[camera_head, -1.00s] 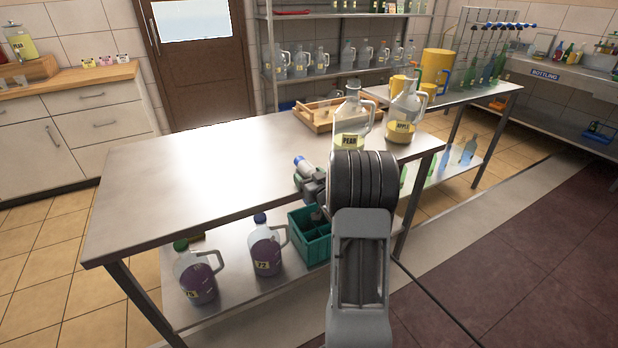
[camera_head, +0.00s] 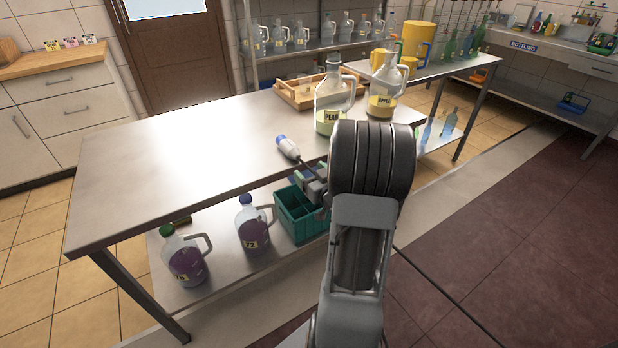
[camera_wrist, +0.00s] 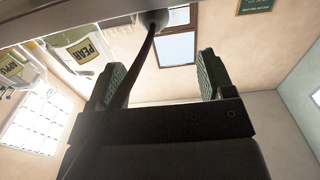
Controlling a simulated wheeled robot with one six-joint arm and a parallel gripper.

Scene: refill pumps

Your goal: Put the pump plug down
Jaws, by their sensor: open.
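The pump plug (camera_head: 288,147), white with a blue end, lies on the steel table (camera_head: 170,150) near its front edge. A dark cord runs from it towards my gripper (camera_head: 306,178). My gripper is open and apart from the plug, close to the table's front edge. In the wrist view the two green finger pads of my gripper (camera_wrist: 158,75) stand wide apart. The plug's rounded grey end (camera_wrist: 155,19) shows beyond them at the table edge, and the cord (camera_wrist: 140,65) passes close to the left pad.
A PEAR jug (camera_head: 331,105) and an APPLE jug (camera_head: 384,90) stand on the table right of the plug. A wooden tray (camera_head: 290,98) lies behind. A teal crate (camera_head: 292,222) and two purple-filled jugs are on the lower shelf. The table's left part is clear.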

